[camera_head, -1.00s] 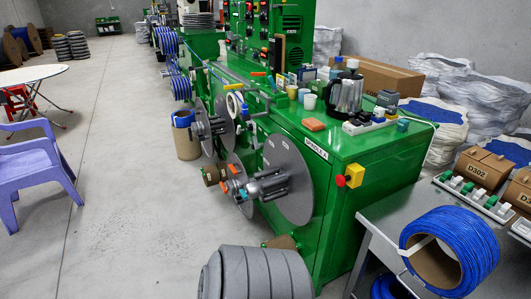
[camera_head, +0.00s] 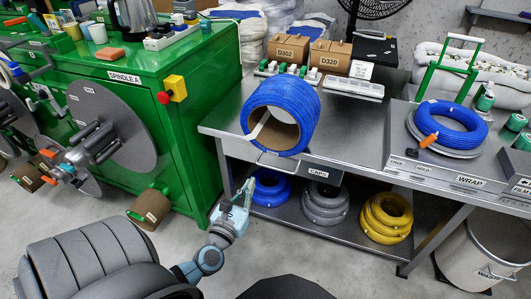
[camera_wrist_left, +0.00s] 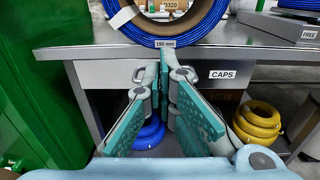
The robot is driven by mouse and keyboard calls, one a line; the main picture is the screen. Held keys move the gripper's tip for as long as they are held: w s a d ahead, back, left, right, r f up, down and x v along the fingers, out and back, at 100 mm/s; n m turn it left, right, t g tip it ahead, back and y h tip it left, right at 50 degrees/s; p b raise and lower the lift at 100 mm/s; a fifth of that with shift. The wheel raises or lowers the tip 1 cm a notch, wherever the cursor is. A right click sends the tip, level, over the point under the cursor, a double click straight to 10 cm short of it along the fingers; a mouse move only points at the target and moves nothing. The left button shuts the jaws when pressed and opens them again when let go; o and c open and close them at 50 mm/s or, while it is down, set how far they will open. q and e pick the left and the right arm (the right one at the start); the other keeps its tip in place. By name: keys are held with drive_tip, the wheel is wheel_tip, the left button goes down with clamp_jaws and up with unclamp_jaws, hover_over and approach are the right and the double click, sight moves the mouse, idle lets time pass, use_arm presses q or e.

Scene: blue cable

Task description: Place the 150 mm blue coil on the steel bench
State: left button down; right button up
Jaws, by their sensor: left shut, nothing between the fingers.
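The blue coil (camera_head: 275,97) stands on its rim, hole facing forward, on the steel bench (camera_head: 352,130) near its front left edge, with a white tie band. In the left wrist view the coil (camera_wrist_left: 195,32) carries a "150 mm" label at its bottom, and only its lower part shows. My left gripper (camera_head: 247,188) is shut and empty, in front of the bench and below its top, apart from the coil. In the left wrist view its fingertips (camera_wrist_left: 165,57) point toward the bench edge below the coil. My right gripper is not in view.
Another blue coil (camera_head: 450,115) lies on a wrap station to the right. Blue, grey and yellow coils (camera_head: 387,218) sit on the lower shelf. Brown boxes (camera_head: 288,50) and a white tray (camera_head: 354,88) stand behind. The green machine (camera_head: 195,140) is left. Bench room lies right of the standing coil.

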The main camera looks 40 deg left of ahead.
sight(270, 149)
use_arm(q)
drive_tip(key=b+x, duration=0.1)
drive_tip(key=x, duration=1.2)
drive_tip(key=shift+w+a+f, duration=0.1)
drive_tip(key=shift+a+f, duration=0.05)
drive_tip(key=shift+f, duration=0.05)
drive_tip(key=shift+w, duration=0.25)
drive_tip(key=shift+w+a, duration=0.1)
drive_tip(key=shift+r, duration=0.1)
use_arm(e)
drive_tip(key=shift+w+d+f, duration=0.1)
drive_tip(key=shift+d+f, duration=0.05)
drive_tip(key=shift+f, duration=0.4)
use_arm(q)
drive_tip(key=shift+w, duration=0.1)
